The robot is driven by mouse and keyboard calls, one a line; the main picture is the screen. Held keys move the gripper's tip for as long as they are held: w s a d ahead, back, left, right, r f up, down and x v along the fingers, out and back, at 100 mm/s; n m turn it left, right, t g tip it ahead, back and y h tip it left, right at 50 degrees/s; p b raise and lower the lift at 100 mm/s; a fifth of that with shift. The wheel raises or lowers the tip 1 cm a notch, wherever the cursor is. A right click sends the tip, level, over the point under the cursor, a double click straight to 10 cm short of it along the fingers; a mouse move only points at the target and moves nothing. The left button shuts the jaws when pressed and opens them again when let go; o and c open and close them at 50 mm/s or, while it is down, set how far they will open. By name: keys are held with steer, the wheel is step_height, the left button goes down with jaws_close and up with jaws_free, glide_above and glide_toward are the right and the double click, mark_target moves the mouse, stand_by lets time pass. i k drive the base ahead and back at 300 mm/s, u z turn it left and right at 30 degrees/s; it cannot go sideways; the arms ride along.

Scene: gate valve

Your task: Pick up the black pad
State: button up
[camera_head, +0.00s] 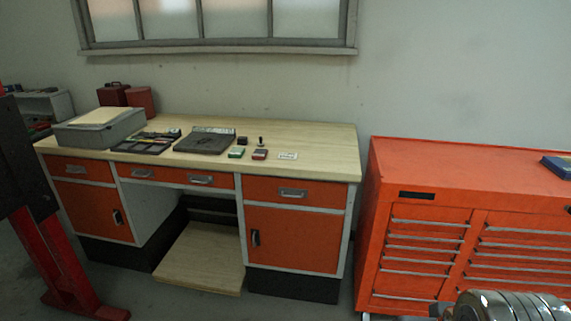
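On the wooden desk top, a small black block (242,140) sits behind a small green-and-white pad (236,152); it may be the black pad, but it is too small to tell. A small dark upright object (261,141), like a stamp, stands to its right. A small red pad (260,154) lies in front of that. A larger dark flat case or mat (203,142) lies to the left of the block.
The desk (325,150) also bears a dark compartment tray (141,146), a grey bin (105,132), red containers (140,100) and a white card (288,155). An orange tool cabinet (415,165) stands right of the desk. A red-and-black post (60,255) stands at left. The desk's right end is clear.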

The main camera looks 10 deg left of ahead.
mark_target(241, 140)
steer(key=k, duration=0.25)
steer(key=u, duration=0.3)
steer(key=i, duration=0.55)
steer(key=u, duration=0.45)
steer(key=i, duration=1.2)
steer(key=z, duration=0.3)
